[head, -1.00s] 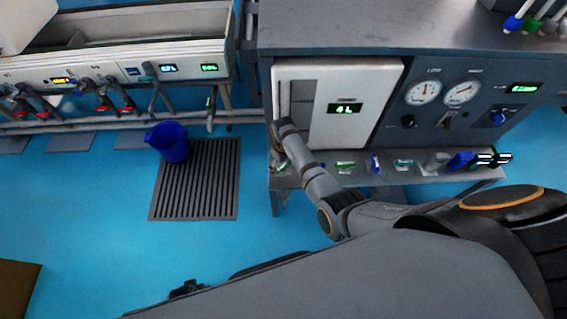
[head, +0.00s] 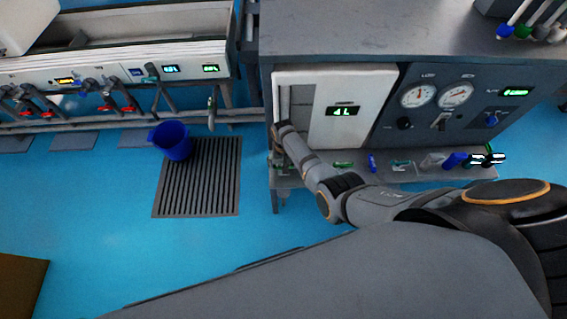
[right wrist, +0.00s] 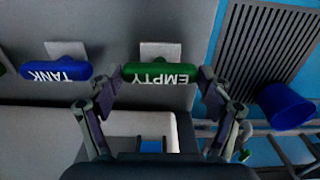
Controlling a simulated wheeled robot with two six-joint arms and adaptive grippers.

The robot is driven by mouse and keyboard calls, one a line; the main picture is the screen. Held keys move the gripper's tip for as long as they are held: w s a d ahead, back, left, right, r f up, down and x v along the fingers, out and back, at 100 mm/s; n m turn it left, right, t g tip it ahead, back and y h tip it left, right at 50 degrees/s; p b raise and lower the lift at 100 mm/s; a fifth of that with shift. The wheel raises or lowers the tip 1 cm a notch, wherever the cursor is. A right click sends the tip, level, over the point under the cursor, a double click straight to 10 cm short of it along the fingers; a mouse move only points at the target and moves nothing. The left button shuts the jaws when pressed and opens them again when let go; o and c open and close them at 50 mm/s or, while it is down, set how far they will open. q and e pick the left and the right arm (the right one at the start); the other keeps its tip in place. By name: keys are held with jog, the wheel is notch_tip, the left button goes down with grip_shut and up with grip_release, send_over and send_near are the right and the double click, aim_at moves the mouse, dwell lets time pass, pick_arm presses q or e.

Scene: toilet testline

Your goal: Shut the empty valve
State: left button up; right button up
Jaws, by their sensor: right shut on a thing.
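The empty valve is a green handle (right wrist: 158,72) marked EMPTY, upside down in the right wrist view. It lies crosswise between the two fingers of my right gripper (right wrist: 157,82), which is shut on it. In the head view my right arm reaches to the left end of the low shelf (head: 400,172) under the white tank panel (head: 362,90). There the gripper and the green handle are mostly hidden by the arm. The tank display (head: 342,111) reads 4 L. My left gripper is not in view.
A blue TANK handle (right wrist: 56,71) sits beside the EMPTY one. More handles line the shelf to the right, below two gauges (head: 418,95). A blue bucket (head: 171,141) stands at a floor grate (head: 197,190). Open blue floor lies at left.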

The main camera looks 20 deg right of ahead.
dwell(0.3)
jog(key=o, duration=1.1)
jog(key=shift+r, duration=0.2)
notch_tip(320, 180, up, 12)
jog(key=shift+f, duration=0.2)
